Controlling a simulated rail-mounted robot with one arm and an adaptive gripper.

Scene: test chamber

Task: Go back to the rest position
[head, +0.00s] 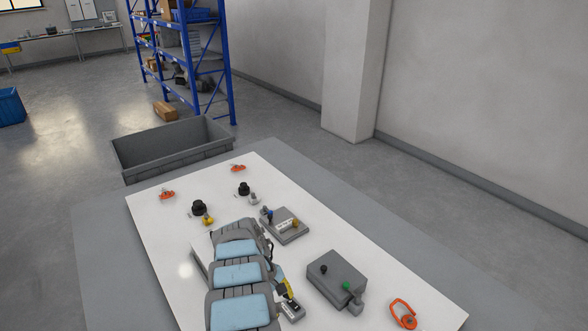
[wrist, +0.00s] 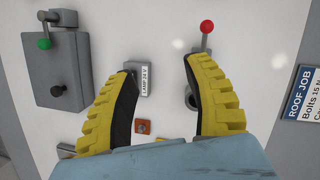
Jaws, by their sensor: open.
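My gripper (wrist: 162,68) is open in the wrist view, its two yellow ribbed fingers apart with nothing held between them. It points down at the white table top (head: 395,265). A small grey block labelled LAMP 24 V (wrist: 146,82) lies by the left fingertip; I cannot tell whether they touch. A lever with a red knob (wrist: 207,27) stands just beyond the right fingertip. In the head view my arm reaches over the table from the bottom edge, and only a little yellow of the gripper shows (head: 286,288). The arm hides part of the table.
A grey box (head: 340,276) with black and green knobs stands right of the gripper. An orange ring (head: 403,313) lies at the near right. A smaller grey fixture (head: 284,226) and black knobs (head: 199,207) stand farther back. A grey bin (head: 175,151) is beyond the far edge.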

